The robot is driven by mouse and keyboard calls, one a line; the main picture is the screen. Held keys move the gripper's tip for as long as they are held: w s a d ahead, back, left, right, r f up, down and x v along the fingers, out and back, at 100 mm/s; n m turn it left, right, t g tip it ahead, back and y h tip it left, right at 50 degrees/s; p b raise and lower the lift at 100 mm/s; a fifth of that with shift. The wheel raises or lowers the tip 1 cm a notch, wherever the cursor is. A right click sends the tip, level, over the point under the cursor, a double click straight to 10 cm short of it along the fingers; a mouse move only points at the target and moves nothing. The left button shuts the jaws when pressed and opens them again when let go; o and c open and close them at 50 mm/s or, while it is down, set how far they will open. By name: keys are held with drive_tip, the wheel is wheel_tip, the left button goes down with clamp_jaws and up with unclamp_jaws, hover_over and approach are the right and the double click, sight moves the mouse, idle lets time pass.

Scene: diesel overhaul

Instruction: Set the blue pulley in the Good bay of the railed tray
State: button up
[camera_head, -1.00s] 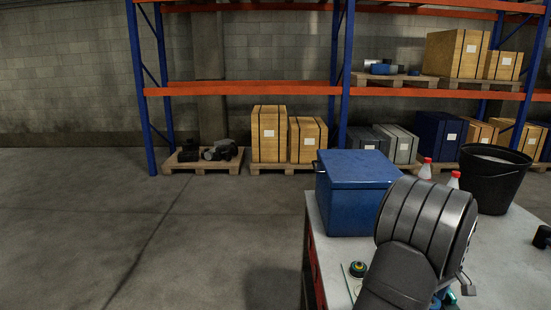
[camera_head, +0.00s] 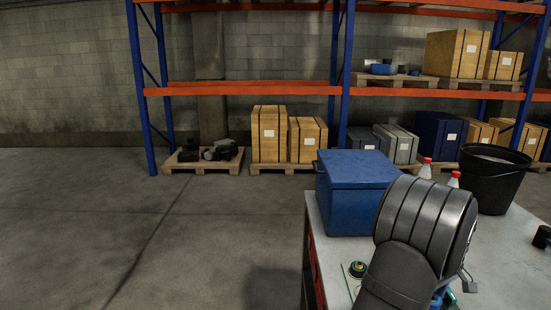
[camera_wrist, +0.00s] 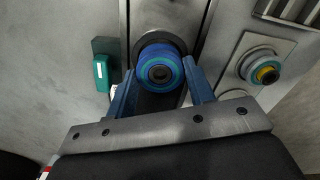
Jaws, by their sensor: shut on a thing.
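In the wrist view, my gripper (camera_wrist: 159,70) is shut on the blue pulley (camera_wrist: 162,55), one blue finger on each side of it. The pulley's round face, with a dark hub, points toward the camera. Behind it is a dark round shape between upright metal rails of what looks like the railed tray (camera_wrist: 218,30). I cannot tell whether the pulley touches the surface behind it. No bay label is readable. In the head view, my arm hides the gripper, the pulley and most of the tray area.
In the wrist view, a teal block (camera_wrist: 102,73) lies left of the gripper and a ringed part with a yellow centre (camera_wrist: 266,74) lies right. In the head view, a blue box (camera_head: 352,205), two red-capped bottles and a black bucket (camera_head: 492,180) stand on the bench.

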drive_tip(key=shift+r, duration=1.6)
drive_tip(key=shift+s+a+r, duration=0.1)
drive_tip(key=shift+s+a, duration=0.05)
drive_tip(key=shift+a, duration=0.05)
drive_tip(key=s+a+r, duration=0.2)
drive_tip(key=s+a, duration=0.9)
drive_tip(key=a, duration=0.5)
drive_tip(key=shift+w+d+f, duration=0.15)
drive_tip(key=shift+f, duration=1.2)
drive_tip(key=shift+w+d+f, duration=0.1)
drive_tip(key=shift+f, duration=1.25)
drive_tip(key=shift+f, duration=0.1)
